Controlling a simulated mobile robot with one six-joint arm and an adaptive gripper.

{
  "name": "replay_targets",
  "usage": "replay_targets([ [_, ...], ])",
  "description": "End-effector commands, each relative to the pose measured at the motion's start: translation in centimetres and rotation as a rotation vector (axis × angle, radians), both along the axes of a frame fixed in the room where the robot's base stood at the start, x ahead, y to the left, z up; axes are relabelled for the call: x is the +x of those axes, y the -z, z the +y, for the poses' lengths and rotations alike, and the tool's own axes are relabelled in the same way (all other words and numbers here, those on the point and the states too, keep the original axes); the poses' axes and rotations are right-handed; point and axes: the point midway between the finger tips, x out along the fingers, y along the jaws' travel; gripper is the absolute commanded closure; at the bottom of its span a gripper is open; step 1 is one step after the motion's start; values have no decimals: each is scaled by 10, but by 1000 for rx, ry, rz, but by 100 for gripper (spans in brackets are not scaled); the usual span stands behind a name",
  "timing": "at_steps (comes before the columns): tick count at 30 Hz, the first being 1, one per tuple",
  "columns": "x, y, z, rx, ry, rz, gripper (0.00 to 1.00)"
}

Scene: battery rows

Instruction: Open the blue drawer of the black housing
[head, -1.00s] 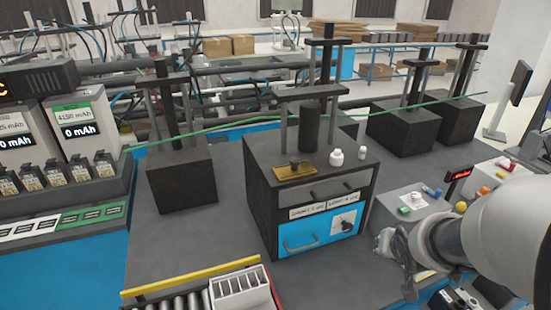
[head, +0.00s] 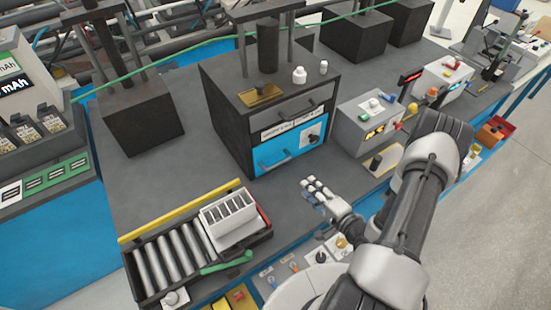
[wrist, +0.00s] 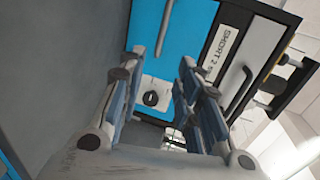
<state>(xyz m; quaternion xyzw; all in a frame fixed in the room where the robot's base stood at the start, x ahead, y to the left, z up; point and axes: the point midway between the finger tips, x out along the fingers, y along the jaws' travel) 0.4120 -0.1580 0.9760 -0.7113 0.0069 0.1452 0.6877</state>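The black housing (head: 226,118) stands on the grey bench, with a grey drawer (head: 300,110) above the blue drawer (head: 262,153). The blue drawer looks closed. It has a bar handle (head: 274,162) at its left and a white plate with a black dial (head: 313,135) at its right. In the wrist view the blue front (wrist: 185,40) and the dial (wrist: 152,98) show turned on their side. My gripper (head: 312,186) is in front of the housing, right of the handle and apart from it. Its fingers (wrist: 161,60) are spread, with nothing held between them.
A grey control box (head: 366,128) stands close to the housing's right. Bare bench (head: 205,180) lies before the housing.

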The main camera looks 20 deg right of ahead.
Motion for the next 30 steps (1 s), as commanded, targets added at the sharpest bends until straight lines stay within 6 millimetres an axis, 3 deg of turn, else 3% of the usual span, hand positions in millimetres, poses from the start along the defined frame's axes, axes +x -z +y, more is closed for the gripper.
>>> replay_targets([
  [5,11,3,4,14,1,-8,69],
  [21,119,26,26,8,-1,-10,69],
  [30,160,35,32,10,3,-7,69],
])
